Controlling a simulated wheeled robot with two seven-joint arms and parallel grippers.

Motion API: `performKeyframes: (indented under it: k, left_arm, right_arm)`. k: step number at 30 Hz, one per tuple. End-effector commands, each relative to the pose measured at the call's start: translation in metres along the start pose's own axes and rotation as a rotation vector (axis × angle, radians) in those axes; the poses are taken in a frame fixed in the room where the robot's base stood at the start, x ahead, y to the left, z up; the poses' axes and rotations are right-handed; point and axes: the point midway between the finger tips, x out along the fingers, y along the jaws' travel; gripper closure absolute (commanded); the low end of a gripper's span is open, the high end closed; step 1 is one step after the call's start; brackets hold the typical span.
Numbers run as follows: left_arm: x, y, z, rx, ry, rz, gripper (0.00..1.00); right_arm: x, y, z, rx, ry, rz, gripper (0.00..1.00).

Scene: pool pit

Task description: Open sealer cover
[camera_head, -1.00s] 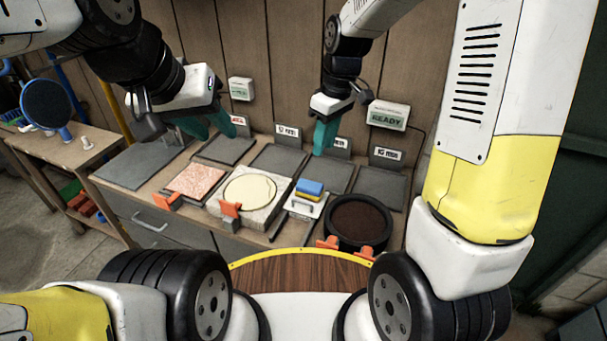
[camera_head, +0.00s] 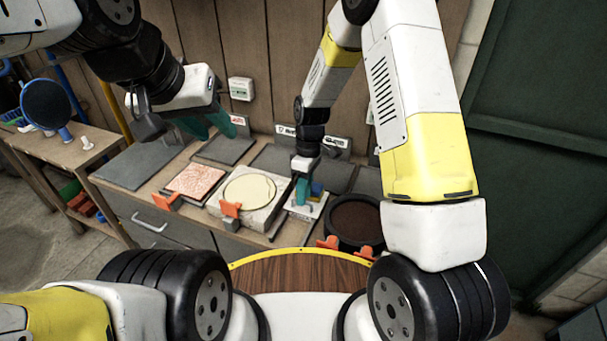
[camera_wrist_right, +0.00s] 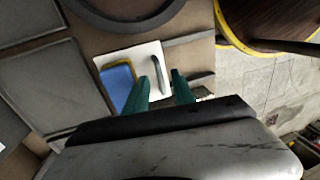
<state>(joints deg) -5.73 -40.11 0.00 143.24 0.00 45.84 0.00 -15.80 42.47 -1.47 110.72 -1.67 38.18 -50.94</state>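The sealer looks like a white plate (camera_wrist_right: 128,62) with a blue and yellow block (camera_wrist_right: 118,85) and a grey bar handle (camera_wrist_right: 158,74) on top. It lies on the bench and also shows, partly hidden, in the head view (camera_head: 306,209). My right gripper (camera_wrist_right: 160,82) is over the plate with its two teal fingers apart. The handle lies between and just beyond the fingertips in the wrist view; I cannot tell whether they touch it. In the head view the right gripper (camera_head: 303,190) covers part of the block. My left gripper (camera_head: 213,130) is open and empty above the bench's back left.
A round black pan (camera_head: 356,219) with brown filling stands right of the sealer. A stone slab (camera_head: 223,207) with a cream disc (camera_head: 250,188) is left of it. A pink tile (camera_head: 195,180) and grey pads (camera_head: 136,162) lie further left.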

Motion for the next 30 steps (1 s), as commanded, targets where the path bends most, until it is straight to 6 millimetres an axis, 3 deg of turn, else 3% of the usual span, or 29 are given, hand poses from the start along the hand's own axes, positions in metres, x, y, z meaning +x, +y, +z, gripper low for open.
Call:
performKeyframes:
  k: [11, 16, 30]
  left_arm:
    - [0.0000, 0.0000, 0.0000, 0.000, 0.000, 0.000, 0.64]
    - [0.0000, 0.0000, 0.0000, 0.000, 0.000, 0.000, 0.64]
    - [0.0000, 0.0000, 0.0000, 0.000, 0.000, 0.000, 0.64]
  right_arm:
    - [0.0081, -0.0001, -0.0001, 0.001, 0.001, 0.000, 0.69]
    - [0.0079, -0.0001, -0.0002, 0.001, 0.001, 0.001, 1.00]
    - [0.0075, 0.0001, -0.0003, 0.001, 0.001, 0.001, 1.00]
